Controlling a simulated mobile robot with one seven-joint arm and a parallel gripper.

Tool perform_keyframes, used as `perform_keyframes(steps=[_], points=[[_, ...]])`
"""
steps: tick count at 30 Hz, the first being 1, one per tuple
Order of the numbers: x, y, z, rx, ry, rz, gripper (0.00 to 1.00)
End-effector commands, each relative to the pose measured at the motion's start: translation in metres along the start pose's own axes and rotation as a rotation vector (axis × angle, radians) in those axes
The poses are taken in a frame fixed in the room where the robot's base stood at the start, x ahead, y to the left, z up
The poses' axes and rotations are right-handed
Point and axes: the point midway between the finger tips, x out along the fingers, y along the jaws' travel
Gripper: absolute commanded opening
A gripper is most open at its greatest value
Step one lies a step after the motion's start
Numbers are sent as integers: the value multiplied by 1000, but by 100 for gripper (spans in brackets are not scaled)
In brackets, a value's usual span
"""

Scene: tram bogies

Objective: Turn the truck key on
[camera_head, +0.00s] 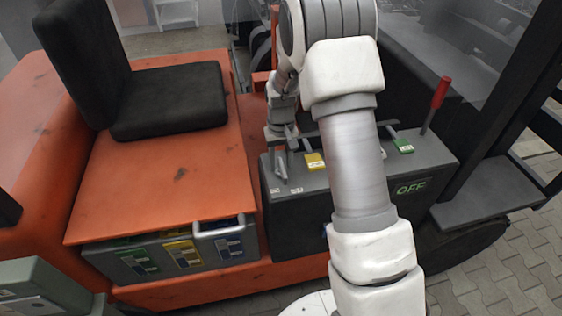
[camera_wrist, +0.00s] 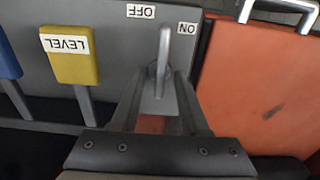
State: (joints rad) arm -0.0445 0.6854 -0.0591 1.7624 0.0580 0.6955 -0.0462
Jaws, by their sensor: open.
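The truck key (camera_wrist: 164,55) is a small grey lever on the grey control box (camera_head: 340,194). In the wrist view it points between the upside-down OFF label (camera_wrist: 141,11) and ON label (camera_wrist: 187,28). My gripper (camera_wrist: 160,82) is open, with one finger on each side of the key's lower part; I cannot tell whether either touches it. In the head view my gripper (camera_head: 279,137) is at the box's left end, close to the key (camera_head: 282,168).
A yellow LEVEL lever (camera_wrist: 73,55) is beside the key, with a blue lever (camera_wrist: 8,58) further left. The black seat (camera_head: 172,100) is left. My arm hides the box's middle.

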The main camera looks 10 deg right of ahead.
Motion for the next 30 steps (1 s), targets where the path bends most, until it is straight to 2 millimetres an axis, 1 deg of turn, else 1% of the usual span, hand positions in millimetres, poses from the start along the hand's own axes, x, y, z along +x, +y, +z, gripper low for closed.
perform_keyframes(steps=[3, 10, 11, 15, 18, 30], points=[[5, 0, 0, 0, 0, 0, 45], [5, 0, 0, 0, 0, 0, 45], [5, 0, 0, 0, 0, 0, 41], [5, 0, 0, 0, 0, 0, 16], [5, 0, 0, 0, 0, 0, 0], [5, 0, 0, 10, 0, 0, 0]])
